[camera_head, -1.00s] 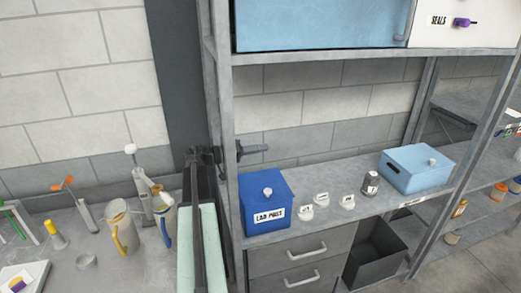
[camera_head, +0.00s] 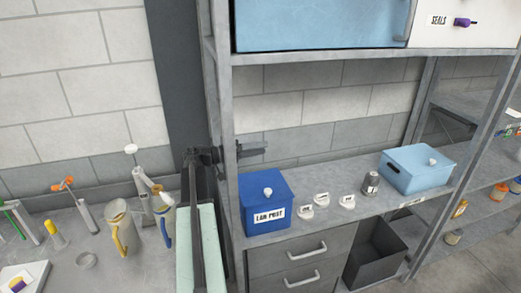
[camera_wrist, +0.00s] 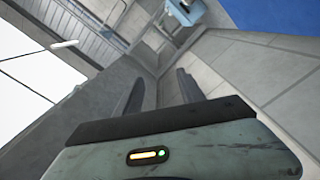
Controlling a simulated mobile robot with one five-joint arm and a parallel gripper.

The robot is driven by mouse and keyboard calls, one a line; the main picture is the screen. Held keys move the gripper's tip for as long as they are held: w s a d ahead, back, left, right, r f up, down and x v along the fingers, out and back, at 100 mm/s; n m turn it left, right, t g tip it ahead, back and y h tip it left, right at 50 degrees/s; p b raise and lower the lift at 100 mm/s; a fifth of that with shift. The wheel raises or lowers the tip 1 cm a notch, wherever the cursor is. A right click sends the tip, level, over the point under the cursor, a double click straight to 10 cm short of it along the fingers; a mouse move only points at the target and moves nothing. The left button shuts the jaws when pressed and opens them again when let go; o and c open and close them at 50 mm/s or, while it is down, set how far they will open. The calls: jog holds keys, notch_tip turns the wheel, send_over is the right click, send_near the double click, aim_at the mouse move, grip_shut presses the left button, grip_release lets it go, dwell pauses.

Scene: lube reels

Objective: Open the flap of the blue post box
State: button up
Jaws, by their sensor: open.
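The blue post box (camera_head: 263,222), labelled "LAB POST", stands at the left end of the grey shelf.
A metal shelf post (camera_head: 226,140) stands between my arm and the bay. A bench with jugs (camera_head: 117,230) is at left.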

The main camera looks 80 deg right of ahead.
jog(key=v, duration=0.7)
